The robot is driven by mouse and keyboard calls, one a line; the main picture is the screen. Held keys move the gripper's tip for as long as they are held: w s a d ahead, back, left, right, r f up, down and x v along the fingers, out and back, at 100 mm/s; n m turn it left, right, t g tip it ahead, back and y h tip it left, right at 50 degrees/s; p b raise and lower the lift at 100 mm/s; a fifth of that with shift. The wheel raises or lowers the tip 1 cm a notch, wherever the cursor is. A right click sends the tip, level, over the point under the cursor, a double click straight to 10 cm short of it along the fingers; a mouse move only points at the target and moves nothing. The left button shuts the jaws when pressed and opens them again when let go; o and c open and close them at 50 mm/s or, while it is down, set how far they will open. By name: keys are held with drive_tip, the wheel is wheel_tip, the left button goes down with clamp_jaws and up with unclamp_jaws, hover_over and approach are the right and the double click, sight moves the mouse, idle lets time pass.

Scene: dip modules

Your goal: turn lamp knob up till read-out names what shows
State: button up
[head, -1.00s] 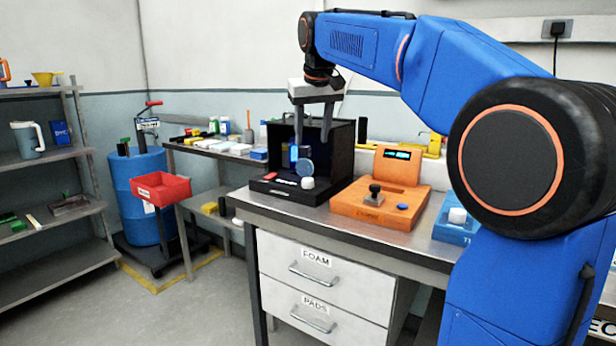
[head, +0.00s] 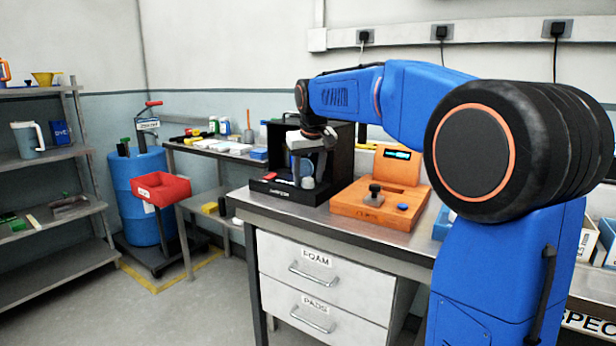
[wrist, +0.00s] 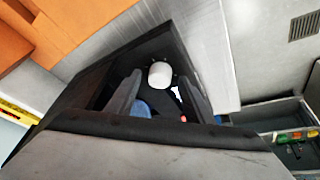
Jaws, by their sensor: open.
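The black open-fronted box (head: 335,148) stands on the bench, with a low front ledge. A white round knob (head: 308,183) sits on that ledge, at its right side. The knob also shows in the wrist view (wrist: 160,75), upper middle. My gripper (head: 309,176) is open and points down over the ledge. A blue item inside the box is mostly hidden behind the fingers. A small lit read-out (head: 397,154) shows on the orange unit; its text is too small to read.
The orange unit (head: 350,205) right of the box carries a dark-handled stamp (head: 375,192) and a blue button (head: 402,206). Drawers (head: 318,270) are below the bench.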

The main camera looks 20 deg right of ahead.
drive_tip(key=shift+f, duration=0.1)
drive_tip(key=c, duration=1)
drive_tip(key=shift+c, duration=0.2)
drive_tip(key=shift+m, duration=0.3)
drive_tip(key=m+h, duration=0.1)
drive_tip(key=m, duration=0.3)
drive_tip(key=shift+w+a+g+h, duration=0.1)
drive_tip(key=shift+a+g+h, duration=0.05)
drive_tip(key=shift+g+h, duration=0.25)
drive_tip(key=m+g+h, duration=0.1)
drive_tip(key=m, duration=0.4)
drive_tip(key=shift+w, duration=0.1)
